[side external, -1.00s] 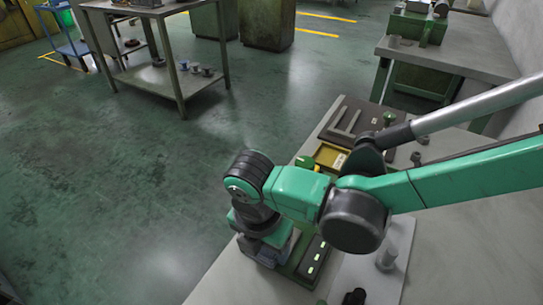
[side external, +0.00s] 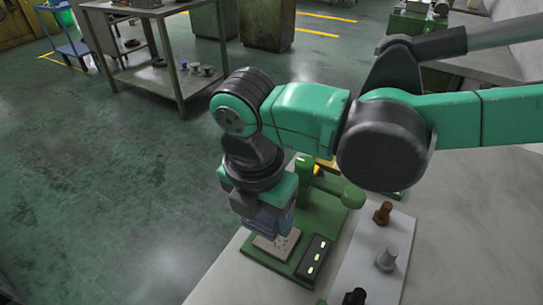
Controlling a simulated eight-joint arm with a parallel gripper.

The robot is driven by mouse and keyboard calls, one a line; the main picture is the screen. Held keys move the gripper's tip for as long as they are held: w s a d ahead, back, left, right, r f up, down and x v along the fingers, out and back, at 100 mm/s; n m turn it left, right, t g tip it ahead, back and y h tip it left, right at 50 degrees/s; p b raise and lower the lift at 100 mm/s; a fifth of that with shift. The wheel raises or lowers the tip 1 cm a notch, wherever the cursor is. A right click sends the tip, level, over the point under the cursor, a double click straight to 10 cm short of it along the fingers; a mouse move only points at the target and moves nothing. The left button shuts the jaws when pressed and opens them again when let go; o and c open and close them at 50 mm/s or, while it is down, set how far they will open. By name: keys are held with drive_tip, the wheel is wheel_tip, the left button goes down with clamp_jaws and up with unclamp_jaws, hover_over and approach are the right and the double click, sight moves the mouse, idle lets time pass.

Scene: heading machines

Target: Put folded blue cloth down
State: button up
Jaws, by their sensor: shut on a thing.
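My gripper (side external: 258,205) is at lower centre in the side external view, pointing down and shut on the folded blue cloth (side external: 273,221). The cloth is a grey-blue bundle under the gripper body, and its upper part and the fingertips are mostly hidden. It hangs above a pale plate with dark marks (side external: 277,243) on the green machine base (side external: 265,262). I cannot tell whether the cloth touches the plate.
A dark panel with lit green marks (side external: 314,258) sits right of the plate. A green rounded handle (side external: 353,196) stands behind it. On a pale mat (side external: 360,262) stand a brown bolt (side external: 382,213), a grey bolt (side external: 387,258) and a black part (side external: 355,297). The grey bench right of it is clear.

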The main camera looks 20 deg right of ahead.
idle(0.4)
wheel_tip(320, 180, up, 9)
hover_over(247, 292)
wheel_tip(247, 292, down, 19)
drive_tip(key=shift+s+a, duration=0.1)
drive_tip(key=shift+a, duration=0.05)
idle(0.4)
